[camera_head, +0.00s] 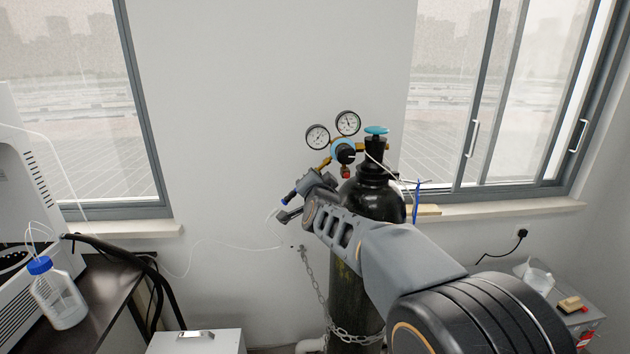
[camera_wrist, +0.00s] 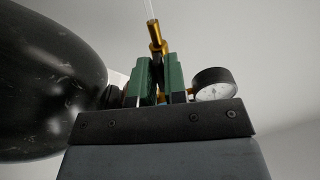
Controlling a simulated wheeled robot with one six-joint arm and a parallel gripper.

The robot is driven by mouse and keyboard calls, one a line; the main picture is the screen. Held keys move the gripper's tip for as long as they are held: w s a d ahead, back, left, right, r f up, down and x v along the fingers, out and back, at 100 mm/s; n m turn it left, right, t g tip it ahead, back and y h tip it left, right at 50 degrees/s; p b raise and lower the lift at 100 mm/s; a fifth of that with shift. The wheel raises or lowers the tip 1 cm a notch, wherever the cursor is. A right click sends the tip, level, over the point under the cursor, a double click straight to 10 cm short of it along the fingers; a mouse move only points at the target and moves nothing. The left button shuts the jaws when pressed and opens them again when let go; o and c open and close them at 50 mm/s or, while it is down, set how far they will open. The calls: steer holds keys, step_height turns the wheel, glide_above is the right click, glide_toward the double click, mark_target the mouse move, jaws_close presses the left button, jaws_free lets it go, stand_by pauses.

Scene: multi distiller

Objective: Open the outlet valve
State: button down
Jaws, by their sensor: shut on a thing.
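The black gas cylinder (camera_head: 372,198) stands upright by the wall, with a teal top knob (camera_head: 376,130) and a regulator (camera_head: 343,150) carrying two round gauges. A brass outlet fitting (camera_head: 323,165) sticks out at the regulator's lower left. My gripper (camera_wrist: 160,80) has its green fingers close together around a brass part of the outlet valve (camera_wrist: 155,35). A thin clear tube runs up from that brass part in the wrist view. In the head view my arm crosses the cylinder, and the fingertips are hard to make out. How far the valve is turned cannot be told.
A gauge (camera_wrist: 213,84) sits just right of the fingers, and the cylinder's dark body (camera_wrist: 50,85) is close on the left. A chain (camera_head: 312,275) holds the cylinder. A bench with a blue-capped bottle (camera_head: 60,295) is at left, a small table (camera_head: 585,320) at right.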

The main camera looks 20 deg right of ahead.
stand_by(0.4)
steer(key=c, duration=1.2)
jaws_free()
steer(key=shift+s, duration=0.1)
steer(key=s+a, duration=0.1)
steer(key=s, duration=0.3)
steer(key=s+a, duration=0.1)
steer(key=s, duration=0.8)
steer(key=shift+s+a, duration=0.15)
steer(key=shift+a, duration=0.25)
